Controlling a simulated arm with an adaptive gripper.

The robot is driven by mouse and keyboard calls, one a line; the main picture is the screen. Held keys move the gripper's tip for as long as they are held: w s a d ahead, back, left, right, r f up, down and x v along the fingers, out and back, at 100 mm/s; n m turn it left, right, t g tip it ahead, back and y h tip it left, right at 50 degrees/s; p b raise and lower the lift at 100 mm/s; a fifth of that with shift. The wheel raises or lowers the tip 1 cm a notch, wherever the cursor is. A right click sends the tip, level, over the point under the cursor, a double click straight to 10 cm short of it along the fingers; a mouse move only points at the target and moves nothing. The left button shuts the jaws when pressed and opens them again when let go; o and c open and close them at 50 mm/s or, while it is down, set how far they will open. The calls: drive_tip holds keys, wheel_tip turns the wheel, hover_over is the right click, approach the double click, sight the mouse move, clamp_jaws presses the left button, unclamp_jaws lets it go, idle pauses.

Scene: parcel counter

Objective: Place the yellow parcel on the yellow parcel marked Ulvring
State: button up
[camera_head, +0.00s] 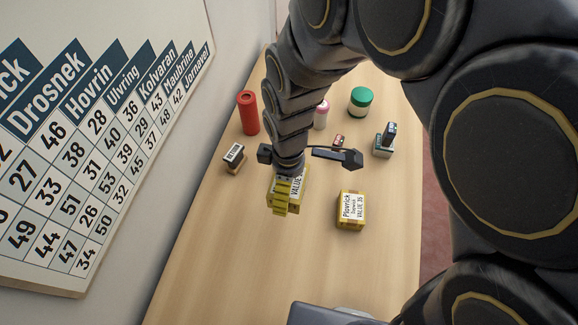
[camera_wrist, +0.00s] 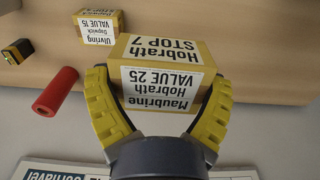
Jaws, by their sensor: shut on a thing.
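A yellow parcel with white labels reading Hobrath STOP 7 and Maubrine Hobrath VALUE 25 (camera_wrist: 165,75) is between the two yellow-padded fingers of my gripper (camera_wrist: 160,92). In the head view, my gripper (camera_head: 284,192) is shut on this parcel (camera_head: 303,186) and partly hides it. I cannot tell its height above the counter. The yellow parcel marked Ulvring (camera_wrist: 97,35) shows upside down at upper left in the wrist view, labelled Ulvring Dapwick VALUE 15. It appears to be the yellow parcel (camera_head: 351,210) right of my gripper in the head view, apart from the held one.
A pink-and-white bottle (camera_head: 321,115), a green-lidded jar (camera_head: 361,101) and a dark item (camera_head: 385,140) stand farther back. A name-and-number board (camera_head: 90,160) is on the left wall.

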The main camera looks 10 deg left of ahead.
drive_tip(key=d+r, duration=0.1)
drive_tip(key=d, duration=0.3)
drive_tip(key=w+a+f, duration=0.2)
drive_tip(key=w+f, duration=0.1)
drive_tip(key=w+a+f, duration=0.2)
drive_tip(key=w, duration=0.2)
drive_tip(key=w+a+f, duration=0.2)
drive_tip(key=w+f, duration=0.1)
drive_tip(key=shift+w+f, duration=0.3)
drive_tip(key=shift+f, duration=0.05)
drive_tip(key=shift+w+a+f, duration=0.15)
drive_tip(key=shift+w+f, duration=0.05)
drive_tip(key=shift+f, duration=0.2)
drive_tip(key=shift+w+f, duration=0.1)
drive_tip(key=shift+f, duration=1.5)
drive_tip(key=shift+f, duration=0.1)
drive_tip(key=o, duration=0.9)
